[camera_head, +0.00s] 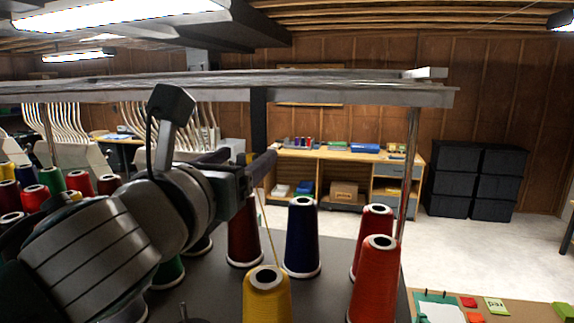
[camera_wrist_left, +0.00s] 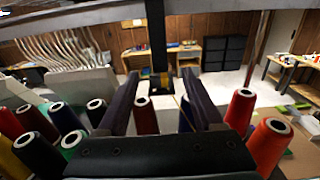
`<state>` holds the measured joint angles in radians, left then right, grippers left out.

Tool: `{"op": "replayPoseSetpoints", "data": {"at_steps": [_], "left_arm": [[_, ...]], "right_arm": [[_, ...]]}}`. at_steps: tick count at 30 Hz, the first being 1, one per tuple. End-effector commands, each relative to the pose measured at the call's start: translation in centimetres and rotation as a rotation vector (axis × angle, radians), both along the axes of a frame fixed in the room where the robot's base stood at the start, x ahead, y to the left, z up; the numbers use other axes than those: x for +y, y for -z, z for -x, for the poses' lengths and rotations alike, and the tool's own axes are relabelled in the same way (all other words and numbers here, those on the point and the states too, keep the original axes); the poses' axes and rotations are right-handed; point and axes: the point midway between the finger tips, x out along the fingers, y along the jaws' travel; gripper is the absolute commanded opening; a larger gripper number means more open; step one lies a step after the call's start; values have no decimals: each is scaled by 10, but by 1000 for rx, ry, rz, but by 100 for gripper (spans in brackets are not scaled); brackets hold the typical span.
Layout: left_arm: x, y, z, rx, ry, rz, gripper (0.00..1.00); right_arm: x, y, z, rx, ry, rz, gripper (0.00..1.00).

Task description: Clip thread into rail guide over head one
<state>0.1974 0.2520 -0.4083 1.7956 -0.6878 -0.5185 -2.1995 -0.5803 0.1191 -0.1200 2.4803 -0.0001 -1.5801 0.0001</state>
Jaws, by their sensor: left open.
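A yellow thread cone (camera_head: 266,296) stands at the front of the dark table. A thin yellow thread (camera_head: 270,232) rises from it toward my left gripper (camera_head: 265,168). My left gripper's fingers are apart under the rail, and they also show in the left wrist view (camera_wrist_left: 158,92). I cannot tell whether the thread lies between the fingers. The long grey rail (camera_head: 340,96) runs across above the cones. A dark upright piece (camera_head: 258,122) shows below the rail, just above the gripper; I cannot make out a guide clip. My right gripper is out of view.
Dark red (camera_head: 242,232), blue (camera_head: 302,238) and red (camera_head: 375,285) cones stand around the yellow one. A metal post (camera_head: 410,160) holds the rail at the right. More cones crowd the left. A workbench (camera_head: 350,170) and black bins (camera_head: 475,180) stand farther back.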

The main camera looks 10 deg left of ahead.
Motion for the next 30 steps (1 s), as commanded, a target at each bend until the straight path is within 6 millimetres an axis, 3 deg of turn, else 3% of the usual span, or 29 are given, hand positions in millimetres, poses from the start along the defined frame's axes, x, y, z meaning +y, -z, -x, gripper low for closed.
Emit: {"op": "replayPoseSetpoints", "data": {"at_steps": [15, 22, 26, 30], "left_arm": [[2, 4, 79, 2, 3, -1, 68], [5, 4, 96, 21, -10, 45, 68], [18, 20, 105, 128, -82, 328, 68], [37, 60, 131, 315, -300, 901, 68]], "right_arm": [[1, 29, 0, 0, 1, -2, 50], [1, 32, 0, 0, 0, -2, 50], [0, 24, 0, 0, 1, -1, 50], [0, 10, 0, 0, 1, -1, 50]]}}
